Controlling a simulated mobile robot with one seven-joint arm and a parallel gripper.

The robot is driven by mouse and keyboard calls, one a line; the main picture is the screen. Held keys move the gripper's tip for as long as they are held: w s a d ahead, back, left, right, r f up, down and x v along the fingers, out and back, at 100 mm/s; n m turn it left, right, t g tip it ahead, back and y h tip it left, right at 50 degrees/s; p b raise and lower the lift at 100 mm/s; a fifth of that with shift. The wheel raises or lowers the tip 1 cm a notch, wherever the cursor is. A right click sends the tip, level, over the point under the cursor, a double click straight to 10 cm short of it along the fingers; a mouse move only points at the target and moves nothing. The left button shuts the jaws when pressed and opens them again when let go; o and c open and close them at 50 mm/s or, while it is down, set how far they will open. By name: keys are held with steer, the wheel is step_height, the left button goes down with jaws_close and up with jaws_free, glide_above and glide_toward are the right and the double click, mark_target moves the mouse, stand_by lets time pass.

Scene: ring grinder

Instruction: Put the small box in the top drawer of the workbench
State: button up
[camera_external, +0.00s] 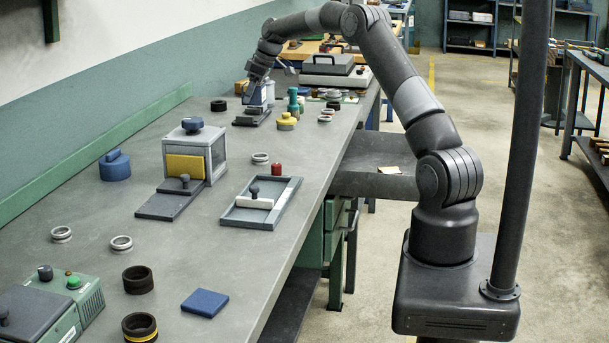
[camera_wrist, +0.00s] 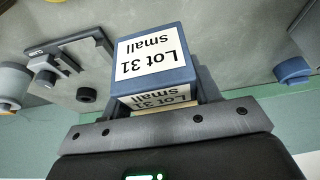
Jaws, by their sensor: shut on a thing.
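The small box (camera_wrist: 152,50) is blue, with white labels reading "Lot 31 small". In the wrist view it sits between the fingers of my gripper (camera_wrist: 160,92), which is shut on it. In the external view my gripper (camera_external: 258,97) is low over the far part of the workbench (camera_external: 215,255); the box cannot be made out clearly there. A dark grey drawer (camera_external: 372,184), apparently the top one, stands pulled out from the bench's right side. A small pale and orange item (camera_external: 389,170) lies in it.
Near my gripper are a dark vise-like tool (camera_external: 252,118), a green stacked piece (camera_external: 293,102) and a yellow knobbed piece (camera_external: 287,122). My arm arches above the open drawer.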

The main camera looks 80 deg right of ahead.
steer(key=shift+s+d+r, duration=0.1)
steer(key=shift+s+r, duration=0.05)
steer(key=shift+r, duration=0.15)
step_height(320, 180, up, 5)
steer(key=shift+r, duration=0.1)
steer(key=s+d+m+g+h, duration=0.1)
steer(key=s+d+m, duration=0.35)
steer(key=s, duration=0.65)
steer(key=s+d+m+g+h, duration=0.15)
steer(key=s+d+m, duration=0.3)
steer(key=s, duration=0.65)
steer(key=s+d+m+h, duration=0.2)
steer(key=s+d+m, duration=0.25)
steer(key=s, duration=0.65)
steer(key=s+f+m+g, duration=0.15)
steer(key=s+m, duration=0.35)
steer(key=s, duration=1.1)
steer(key=shift+g, duration=0.3)
step_height(320, 180, down, 29)
steer(key=shift+w+r, duration=0.15)
steer(key=shift+r, duration=0.05)
steer(key=shift+a+f, duration=0.1)
steer(key=shift+f, duration=0.05)
steer(key=o, duration=1.2)
steer(key=shift+c, duration=0.2)
